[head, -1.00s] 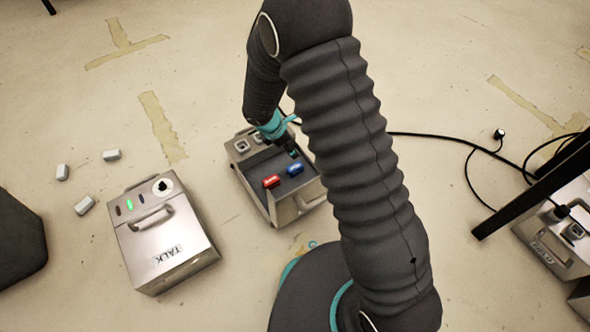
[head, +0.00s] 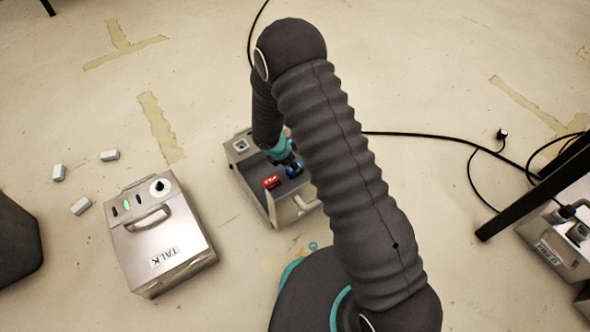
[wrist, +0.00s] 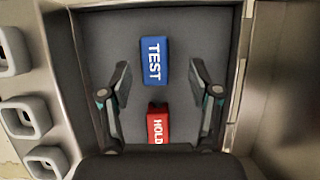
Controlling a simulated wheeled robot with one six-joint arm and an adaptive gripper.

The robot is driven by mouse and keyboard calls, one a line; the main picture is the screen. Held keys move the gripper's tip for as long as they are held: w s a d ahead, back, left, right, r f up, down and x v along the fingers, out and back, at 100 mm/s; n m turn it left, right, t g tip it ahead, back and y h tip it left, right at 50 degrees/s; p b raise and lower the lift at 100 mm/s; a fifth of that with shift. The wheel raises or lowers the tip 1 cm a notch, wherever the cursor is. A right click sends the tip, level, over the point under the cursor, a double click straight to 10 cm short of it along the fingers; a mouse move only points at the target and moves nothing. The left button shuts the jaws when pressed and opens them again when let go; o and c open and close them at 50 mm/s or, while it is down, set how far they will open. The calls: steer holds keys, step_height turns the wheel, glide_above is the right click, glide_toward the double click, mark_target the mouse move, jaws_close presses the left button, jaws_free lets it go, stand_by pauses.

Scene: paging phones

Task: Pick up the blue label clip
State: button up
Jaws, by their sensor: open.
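The blue label clip (wrist: 154,61), marked TEST, lies on the dark floor of an open metal box's tray (wrist: 96,40). In the head view the blue clip (head: 294,169) is partly hidden by my gripper. My gripper (wrist: 160,75) is open above the tray, one finger on each side of the clip's lower part, with gaps on both sides. Nothing is held. In the head view my gripper (head: 290,163) reaches down into the box from behind it.
A red clip (wrist: 157,124), marked HOLD, lies close below the blue one in the wrist view. Metal walls surround the tray, with square sockets (wrist: 26,117) along the left. A TALK box (head: 165,235) stands left; a black cable (head: 440,135) runs right.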

steer(key=x, duration=0.3)
steer(key=b+x, duration=0.1)
steer(key=x, duration=0.1)
steer(key=shift+w+a+f, duration=0.1)
steer(key=shift+a+f, duration=0.05)
steer(key=shift+a, duration=0.25)
steer(key=c, duration=1)
